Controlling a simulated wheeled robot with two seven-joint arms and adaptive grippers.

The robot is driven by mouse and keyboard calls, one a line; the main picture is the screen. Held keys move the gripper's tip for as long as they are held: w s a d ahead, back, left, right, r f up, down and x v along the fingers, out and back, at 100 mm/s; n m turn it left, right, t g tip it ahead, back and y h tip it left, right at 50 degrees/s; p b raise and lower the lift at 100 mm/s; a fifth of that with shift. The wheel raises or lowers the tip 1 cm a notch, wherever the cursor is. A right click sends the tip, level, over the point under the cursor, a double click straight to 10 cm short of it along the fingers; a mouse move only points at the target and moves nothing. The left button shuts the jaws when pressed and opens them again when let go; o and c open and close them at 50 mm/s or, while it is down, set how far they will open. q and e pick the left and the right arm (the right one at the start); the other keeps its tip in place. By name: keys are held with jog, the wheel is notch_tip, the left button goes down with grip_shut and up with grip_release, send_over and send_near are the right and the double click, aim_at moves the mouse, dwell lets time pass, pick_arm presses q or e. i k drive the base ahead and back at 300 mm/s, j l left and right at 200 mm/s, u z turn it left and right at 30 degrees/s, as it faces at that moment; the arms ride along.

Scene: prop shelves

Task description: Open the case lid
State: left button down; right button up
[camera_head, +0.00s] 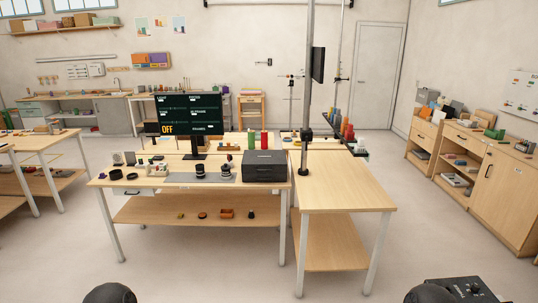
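A dark grey case (264,166) stands on the right end of the front wooden table (150,186). Its lid looks shut, lying flat on top, and a small latch or handle shows on its front. Neither of my grippers is in view. Only dark rounded parts, likely of my own arms, show at the bottom edge, well apart from the case.
A monitor (188,114) reading OFF stands left of the case, with lenses and small items on a mat. Red and green cylinders (258,140) are behind. A side table (345,195) with a vertical pole (307,80) adjoins at right. Floor before the tables is clear.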

aim_at(253, 160)
jog(key=i+u, duration=0.25)
jog(key=i, duration=0.25)
jog(key=i+l+u, duration=0.1)
jog(key=i+u, duration=0.15)
jog(key=i, duration=0.2)
jog(key=i+l+u, duration=0.25)
jog(key=i, duration=0.2)
jog(key=i+l+u, duration=0.25)
jog(key=i, duration=0.2)
jog(key=i+j+u, duration=0.1)
jog(key=i+j, duration=0.15)
jog(key=i, duration=0.3)
jog(key=i+j+u, duration=0.1)
jog(key=i, duration=0.4)
jog(key=j, duration=0.1)
